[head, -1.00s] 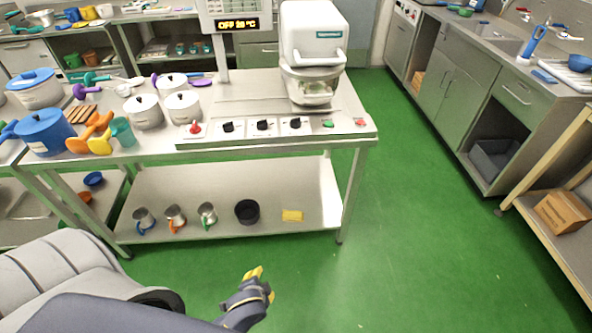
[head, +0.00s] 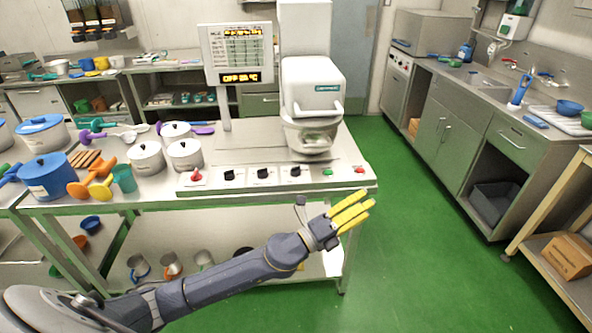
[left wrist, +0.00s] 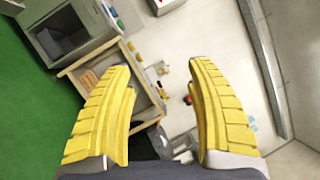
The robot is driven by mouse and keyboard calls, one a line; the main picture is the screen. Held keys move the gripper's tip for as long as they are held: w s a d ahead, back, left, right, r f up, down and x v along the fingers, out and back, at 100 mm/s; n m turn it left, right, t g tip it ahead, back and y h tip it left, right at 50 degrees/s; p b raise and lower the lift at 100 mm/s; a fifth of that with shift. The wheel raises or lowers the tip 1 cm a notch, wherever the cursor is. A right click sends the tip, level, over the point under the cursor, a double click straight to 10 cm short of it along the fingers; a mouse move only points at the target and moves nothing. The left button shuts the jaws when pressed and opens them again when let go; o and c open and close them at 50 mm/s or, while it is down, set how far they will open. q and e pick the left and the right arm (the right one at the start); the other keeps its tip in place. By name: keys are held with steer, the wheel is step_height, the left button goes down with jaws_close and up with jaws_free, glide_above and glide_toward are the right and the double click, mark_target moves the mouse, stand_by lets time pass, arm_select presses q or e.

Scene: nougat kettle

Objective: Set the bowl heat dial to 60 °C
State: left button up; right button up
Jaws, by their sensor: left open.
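The control strip (head: 212,185) runs along the front edge of the steel table. It carries a red knob (head: 196,176) at its left, three black dials, a green button (head: 328,172) and a red button (head: 360,170). The black dials are the left dial (head: 229,175), the middle dial (head: 263,173) and the right dial (head: 295,171); their labels are too small to read. The display (head: 240,77) above shows OFF and a °C figure. My left gripper (head: 360,210) is open and empty, in front of and below the strip's right end, touching nothing. My right gripper is out of view.
The white kettle machine (head: 313,90) stands behind the strip. Pots (head: 146,158), a blue container (head: 47,178) and a teal cup (head: 123,178) crowd the table's left. Cups and a black pot sit on the lower shelf, partly behind my arm. Green floor (head: 420,240) is free at right.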

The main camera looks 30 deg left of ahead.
arm_select(q)
steer(key=w+d+m+g+h, duration=0.1)
steer(key=d+m+g+h, duration=0.15)
steer(key=m+g, duration=0.35)
steer(key=m+g+y, duration=0.6)
steer(key=g+y, duration=0.1)
steer(key=y, duration=0.6)
glide_toward(295, 167)
steer(key=s+a+f, duration=0.4)
steer(key=s+f, duration=0.2)
steer(key=s, duration=0.2)
steer(key=w+d, duration=0.1)
steer(key=w, duration=0.2)
steer(key=w+d, duration=0.2)
steer(key=w, duration=0.1)
steer(key=w+d, duration=0.2)
steer(key=w, duration=0.1)
steer(key=shift+w+d+r, duration=0.1)
steer(key=shift+w+r, duration=0.1)
steer(key=shift+r, duration=0.05)
steer(key=x, duration=0.3)
steer(key=shift+w, duration=0.25)
steer(key=shift+x, duration=1.1)
